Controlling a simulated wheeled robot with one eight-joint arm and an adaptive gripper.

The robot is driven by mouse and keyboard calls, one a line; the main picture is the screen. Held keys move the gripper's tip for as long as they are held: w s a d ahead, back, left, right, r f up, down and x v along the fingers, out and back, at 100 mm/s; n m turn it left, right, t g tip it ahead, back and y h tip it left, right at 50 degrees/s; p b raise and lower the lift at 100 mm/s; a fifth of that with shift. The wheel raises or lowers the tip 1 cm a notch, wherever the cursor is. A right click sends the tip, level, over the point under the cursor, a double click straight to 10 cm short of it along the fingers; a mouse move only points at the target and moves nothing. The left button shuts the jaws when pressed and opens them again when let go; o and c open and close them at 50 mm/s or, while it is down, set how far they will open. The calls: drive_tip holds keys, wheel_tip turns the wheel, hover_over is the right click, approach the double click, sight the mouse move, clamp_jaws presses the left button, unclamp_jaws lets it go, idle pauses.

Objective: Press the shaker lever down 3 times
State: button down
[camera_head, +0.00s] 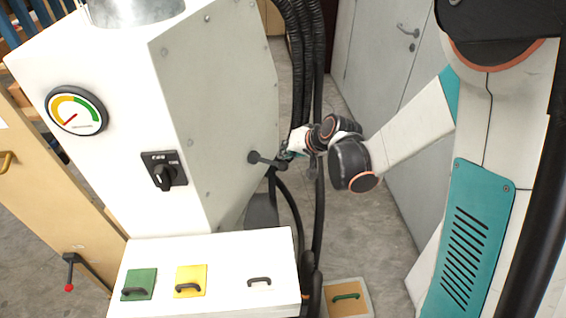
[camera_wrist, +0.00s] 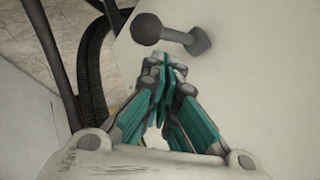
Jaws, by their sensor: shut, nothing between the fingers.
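The dark grey lever (camera_head: 268,161) sticks out from the right side panel of the white machine (camera_head: 215,95). In the wrist view the lever (camera_wrist: 176,35) has a round ball end at the left and a mount on the pale panel at the right. My gripper (camera_head: 287,153) is beside the lever's outer end in the head view, small and partly hidden by my wrist. In the wrist view my gripper (camera_wrist: 163,73) is shut with nothing between its teal fingers. Its fingertips lie just below the lever in the picture, and a small gap shows between them.
Black hoses (camera_head: 300,60) hang behind my gripper, and also show in the wrist view (camera_wrist: 85,65). A white drawer box (camera_head: 215,250) with coloured handle plates stands below. A red-knobbed lever (camera_head: 70,270) is at the lower left. Grey cabinets (camera_head: 385,70) stand behind.

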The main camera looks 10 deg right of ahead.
drive_tip(key=shift+f, duration=0.15)
idle(0.4)
drive_tip(key=shift+f+b, duration=0.25)
drive_tip(key=shift+b, duration=0.2)
drive_tip(key=shift+f+b, duration=1.85)
drive_tip(key=shift+f, duration=0.15)
idle(1.9)
drive_tip(key=shift+r, duration=0.1)
idle(0.5)
drive_tip(key=shift+r+p, duration=1.7)
drive_tip(key=shift+r, duration=0.65)
drive_tip(key=shift+r, duration=0.1)
drive_tip(key=shift+r+p, duration=1.7)
drive_tip(key=shift+r, duration=0.7)
